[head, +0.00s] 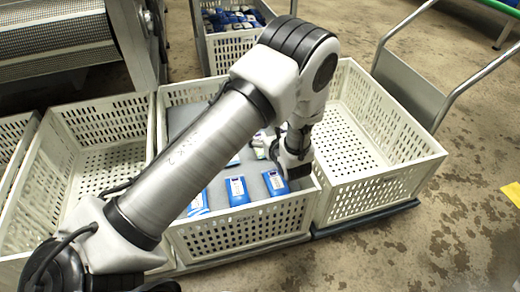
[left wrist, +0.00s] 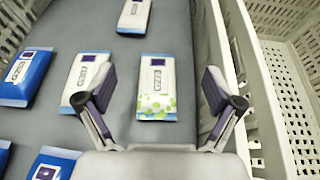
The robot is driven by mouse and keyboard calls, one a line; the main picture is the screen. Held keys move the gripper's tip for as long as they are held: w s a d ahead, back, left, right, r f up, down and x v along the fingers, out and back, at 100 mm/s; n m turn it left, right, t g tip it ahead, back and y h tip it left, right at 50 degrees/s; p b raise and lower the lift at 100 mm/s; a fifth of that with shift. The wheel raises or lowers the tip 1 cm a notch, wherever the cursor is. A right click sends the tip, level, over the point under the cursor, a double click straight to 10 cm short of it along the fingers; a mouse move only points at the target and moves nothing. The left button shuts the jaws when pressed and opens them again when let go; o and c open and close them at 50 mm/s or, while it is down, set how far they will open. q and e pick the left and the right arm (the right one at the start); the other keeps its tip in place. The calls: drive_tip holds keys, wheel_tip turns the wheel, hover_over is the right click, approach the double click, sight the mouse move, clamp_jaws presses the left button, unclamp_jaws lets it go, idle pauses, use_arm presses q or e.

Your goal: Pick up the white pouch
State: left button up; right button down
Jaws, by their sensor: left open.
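A white pouch with green spots along one end (left wrist: 156,108) lies flat on a grey surface in the left wrist view. It sits between the spread fingers of my left gripper (left wrist: 158,100), which is open and empty. A plainer white pouch (left wrist: 87,78) lies just left of it, partly behind the left finger. In the head view my left gripper (head: 293,165) reaches down into the middle crate at its right side. The forearm hides much of that crate there. My right gripper is not in view.
Blue pouches (head: 237,190) lie in the middle crate (head: 240,232), and another white one (left wrist: 133,15) lies farther off. The crate wall (left wrist: 262,85) is close on the right. An empty crate (head: 370,190) adjoins it.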

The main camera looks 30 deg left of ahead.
use_arm(q)
wheel_tip(320, 180, down, 6)
drive_tip(key=shift+a+r+b, duration=0.15)
drive_tip(key=shift+r+b, duration=0.05)
drive_tip(key=shift+b, duration=1)
drive_tip(key=b+x, duration=0.2)
drive_tip(key=x, duration=0.1)
drive_tip(key=b+x, duration=0.1)
drive_tip(key=x, duration=0.2)
drive_tip(key=shift+w+a+r+b, duration=0.1)
drive_tip(key=shift+w+a+b, duration=0.15)
drive_tip(key=shift+a+b, duration=0.1)
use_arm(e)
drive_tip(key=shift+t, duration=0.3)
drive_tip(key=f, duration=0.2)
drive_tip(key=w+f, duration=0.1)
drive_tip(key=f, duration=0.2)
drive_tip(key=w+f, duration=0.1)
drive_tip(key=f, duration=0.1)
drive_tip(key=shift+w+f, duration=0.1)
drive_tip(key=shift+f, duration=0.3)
use_arm(q)
drive_tip(key=shift+w+a, duration=0.15)
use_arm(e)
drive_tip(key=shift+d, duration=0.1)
use_arm(q)
drive_tip(key=shift+r, duration=0.2)
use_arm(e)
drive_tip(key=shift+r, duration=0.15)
